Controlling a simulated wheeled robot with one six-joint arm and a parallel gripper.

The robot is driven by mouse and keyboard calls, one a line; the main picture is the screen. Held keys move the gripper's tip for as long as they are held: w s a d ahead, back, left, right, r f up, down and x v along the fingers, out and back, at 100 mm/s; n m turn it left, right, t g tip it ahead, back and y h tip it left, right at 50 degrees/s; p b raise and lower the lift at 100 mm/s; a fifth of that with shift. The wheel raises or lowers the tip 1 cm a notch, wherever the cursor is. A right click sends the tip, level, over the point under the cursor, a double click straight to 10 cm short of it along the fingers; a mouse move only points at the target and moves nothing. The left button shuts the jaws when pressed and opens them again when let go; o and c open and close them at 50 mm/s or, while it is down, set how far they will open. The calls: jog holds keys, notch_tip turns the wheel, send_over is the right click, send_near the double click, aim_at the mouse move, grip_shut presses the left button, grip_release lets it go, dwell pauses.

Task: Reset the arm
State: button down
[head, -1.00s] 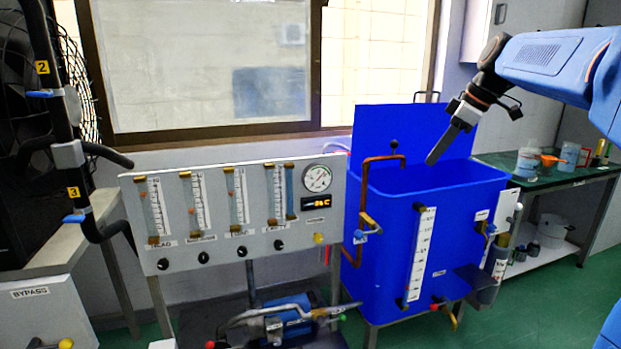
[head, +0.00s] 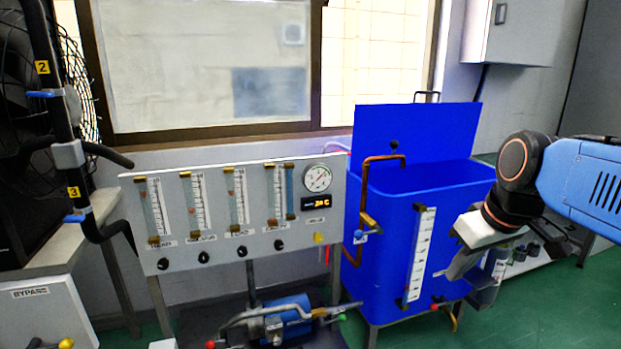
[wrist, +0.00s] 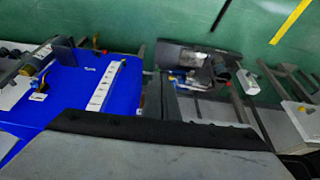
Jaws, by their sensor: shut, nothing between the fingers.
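My gripper (head: 461,264) is at the right of the head view, in front of the right part of the blue tank (head: 390,255). It is shut and empty, and its fingers point down and to the left. It hides part of the tank's right side and the fittings there. In the wrist view a large grey gripper part fills the bottom of the picture. The blue tank also shows in the wrist view (wrist: 70,92), at the left, with its white scale strip.
A grey panel (head: 235,215) with several flow tubes and a round gauge (head: 317,178) stands left of the tank. A pump (head: 285,318) sits low below it. Black pipework (head: 62,130) with blue-handled valves is at the far left. Green floor shows around the tank.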

jog(key=s+f+m+h, duration=0.1)
jog(key=s+f+m, duration=0.2)
jog(key=s+f, duration=0.7)
jog(key=shift+s+d+f+m+t, duration=0.3)
jog(key=shift+s+d+f+m, duration=0.15)
jog(key=shift+f, duration=0.45)
